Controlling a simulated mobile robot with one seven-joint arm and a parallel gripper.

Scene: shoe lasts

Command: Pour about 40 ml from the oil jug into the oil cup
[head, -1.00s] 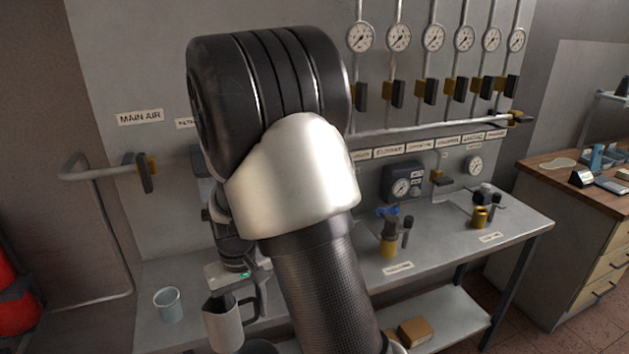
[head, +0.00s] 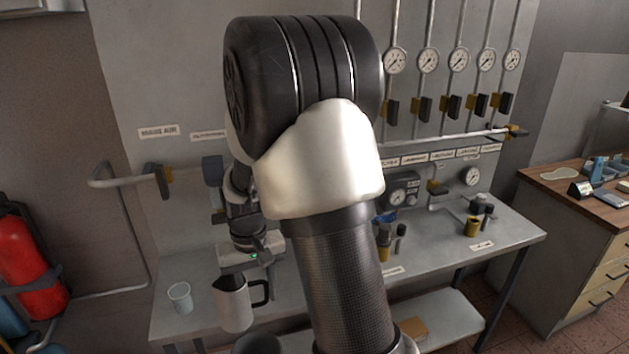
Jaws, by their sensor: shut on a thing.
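The oil jug (head: 232,308) is a pale grey-white pitcher with a dark handle on its right. It hangs below my gripper (head: 252,268), which is shut on it; the fingers' contact is mostly hidden. The jug looks close to upright, with its spout side toward the left. A pale translucent cup (head: 180,299), which looks like the oil cup, stands upright on the bench to the left of the jug, with a gap between them. I cannot make out the liquid level in either one.
The grey bench (head: 450,262) carries brass-coloured fittings (head: 472,228) at the right. A wall pipe with a valve (head: 163,180) juts out behind the cup. A red extinguisher (head: 25,265) stands at far left. A wooden-topped cabinet (head: 560,195) is at right.

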